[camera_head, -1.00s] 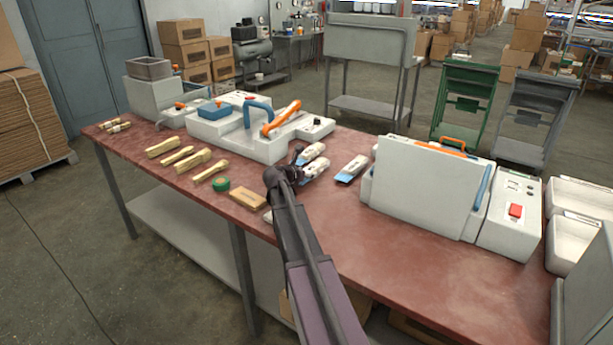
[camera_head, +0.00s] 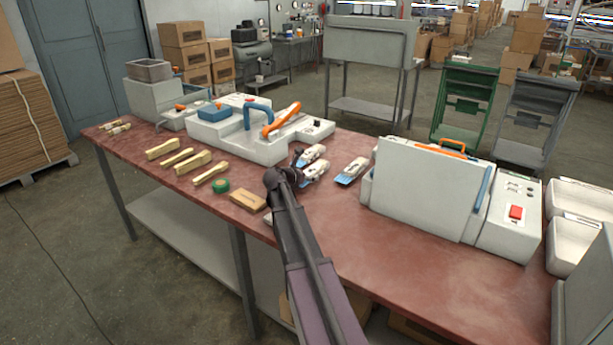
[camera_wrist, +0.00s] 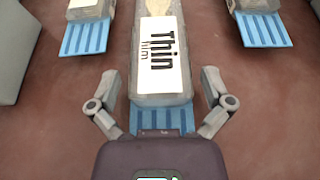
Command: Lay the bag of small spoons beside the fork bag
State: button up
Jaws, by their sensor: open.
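Three pale bags with blue striped ends lie on the red table: a back one (camera_head: 312,153), a near one (camera_head: 316,170) and a right one (camera_head: 352,171). My gripper (camera_wrist: 161,88) is open. In the wrist view its fingers stand either side of the blue end of a middle bag (camera_wrist: 160,52), whose white label reads "Thin". A pale wooden piece shows at that bag's top. Two more bags show at the upper left (camera_wrist: 88,30) and upper right (camera_wrist: 262,25). Which bag holds small spoons or forks I cannot tell. My arm partly covers the near area in the head view.
A grey press (camera_head: 262,132) with a blue handle stands behind left. A large grey machine (camera_head: 425,188) stands to the right. Wooden pieces (camera_head: 212,168), a green roll (camera_head: 221,186) and a wooden block (camera_head: 248,200) lie at left. The table's front right (camera_head: 400,260) is clear.

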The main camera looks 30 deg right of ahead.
jog(key=shift+r, duration=0.2)
jog(key=p+v, duration=0.4)
jog(key=v, duration=0.8)
jog(key=shift+p, duration=0.35)
